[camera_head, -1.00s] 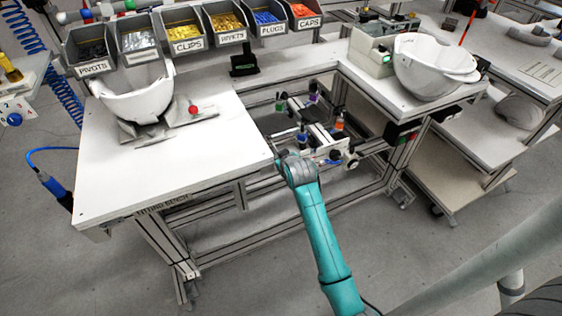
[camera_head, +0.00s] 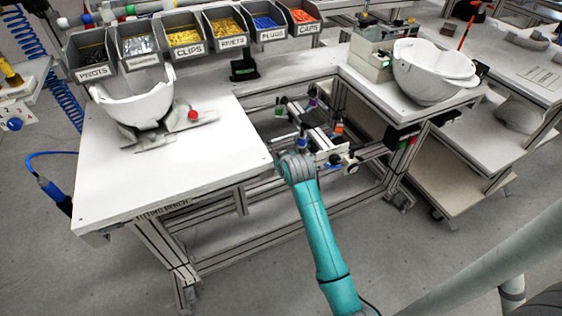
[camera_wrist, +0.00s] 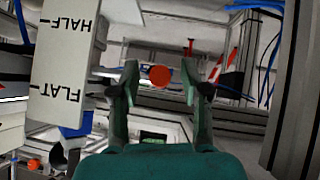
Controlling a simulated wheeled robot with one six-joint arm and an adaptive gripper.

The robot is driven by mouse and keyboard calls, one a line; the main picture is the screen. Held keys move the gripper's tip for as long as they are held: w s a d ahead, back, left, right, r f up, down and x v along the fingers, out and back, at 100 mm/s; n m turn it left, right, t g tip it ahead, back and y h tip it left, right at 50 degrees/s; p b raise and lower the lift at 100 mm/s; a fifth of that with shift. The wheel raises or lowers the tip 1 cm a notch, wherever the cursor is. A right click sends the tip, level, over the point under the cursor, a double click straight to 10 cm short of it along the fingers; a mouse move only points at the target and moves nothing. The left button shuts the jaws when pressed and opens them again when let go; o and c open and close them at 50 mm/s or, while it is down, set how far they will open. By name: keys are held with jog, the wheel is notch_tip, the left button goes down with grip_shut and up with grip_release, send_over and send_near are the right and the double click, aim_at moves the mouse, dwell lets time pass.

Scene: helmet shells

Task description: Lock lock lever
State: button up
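A round red-orange knob (camera_wrist: 160,76) shows ahead of my gripper (camera_wrist: 160,92) in the wrist view, centred between the two fingertips. It looks like the end of the lock lever; the lever's arm is not clear. The green fingers are apart, and I see no clear contact with the knob. A white plate (camera_wrist: 68,50) marked HALF and FLAT stands left of the fingers. In the head view, a fixture with coloured knobs (camera_head: 338,128) sits in the bench's open frame, beyond my arm. My fingers are hidden there.
The white fitting bench (camera_head: 185,165) lies left of my arm. It carries a white helmet shell (camera_head: 138,102) on a stand with a red ball knob (camera_head: 193,115). Another shell (camera_head: 432,70) is on the right bench. Metal rails (camera_wrist: 293,100) stand close on the wrist view's right.

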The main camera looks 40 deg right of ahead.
jog(key=v, duration=1.2)
jog(key=shift+f, duration=0.1)
dwell(0.4)
jog(key=s+a+f+n+t+y, duration=0.1)
jog(key=s+a+f, duration=0.4)
jog(key=s+a, duration=0.25)
jog(key=s+a+f+t+y, duration=0.1)
jog(key=s+a+f+t, duration=0.1)
jog(key=s+a+f, duration=0.5)
jog(key=s+a+r+t, duration=0.1)
jog(key=s+r, duration=0.3)
jog(key=s, duration=0.4)
jog(key=s+a+r+t+y, duration=0.1)
jog(key=s+a+r, duration=0.2)
jog(key=s, duration=0.5)
jog(key=s+a+r+n+y, duration=0.1)
jog(key=s+a+r, duration=0.2)
jog(key=s, duration=0.5)
jog(key=shift+r+t, duration=0.4)
jog(key=shift+r, duration=0.5)
jog(key=shift+d, duration=0.15)
